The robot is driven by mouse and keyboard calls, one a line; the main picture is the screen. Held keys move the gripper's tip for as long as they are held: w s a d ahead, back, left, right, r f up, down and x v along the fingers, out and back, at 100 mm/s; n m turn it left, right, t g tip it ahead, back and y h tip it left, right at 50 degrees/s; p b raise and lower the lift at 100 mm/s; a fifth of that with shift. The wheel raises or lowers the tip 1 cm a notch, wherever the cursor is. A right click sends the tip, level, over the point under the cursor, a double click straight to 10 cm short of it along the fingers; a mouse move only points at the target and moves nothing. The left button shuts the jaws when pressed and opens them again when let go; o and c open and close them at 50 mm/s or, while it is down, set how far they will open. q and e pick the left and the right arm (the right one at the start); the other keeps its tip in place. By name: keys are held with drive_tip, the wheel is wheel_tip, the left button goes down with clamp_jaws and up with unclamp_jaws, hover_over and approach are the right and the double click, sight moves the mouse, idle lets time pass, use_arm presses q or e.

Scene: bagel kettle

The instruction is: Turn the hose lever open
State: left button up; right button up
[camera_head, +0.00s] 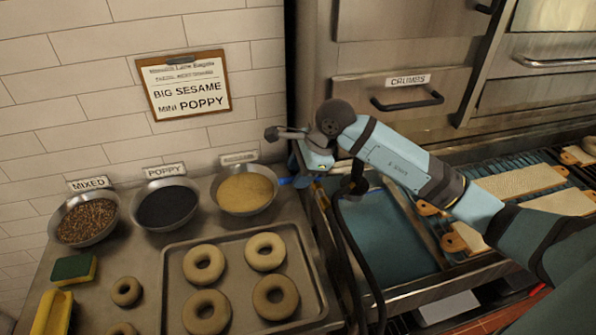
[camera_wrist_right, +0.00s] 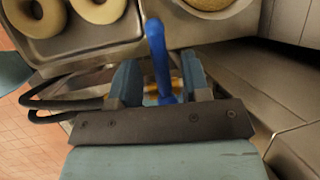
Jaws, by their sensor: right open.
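The hose lever (camera_wrist_right: 158,55) is a bright blue bar. In the right wrist view it rises between the two fingers of my right gripper (camera_wrist_right: 161,78), which are open with a gap on both sides of it. In the head view a small blue tip of the lever (camera_head: 286,181) shows beside my right gripper (camera_head: 300,178), near the right edge of the steel counter. The lever's base is mostly hidden by the gripper. A black hose (camera_head: 347,235) hangs down below the gripper. My left gripper is not in view.
Bowls of mixed topping (camera_head: 86,220), poppy (camera_head: 168,207) and sesame-like seeds (camera_head: 245,192) stand along the wall. A tray (camera_head: 172,290) of bagels lies in front. A blue-green basin (camera_head: 385,235) and several boards are at right. A sponge (camera_head: 74,269) lies left.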

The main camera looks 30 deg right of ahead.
drive_tip(key=shift+w+a+f, duration=0.15)
drive_tip(key=shift+f, duration=0.3)
drive_tip(key=shift+c, duration=0.3)
clamp_jaws()
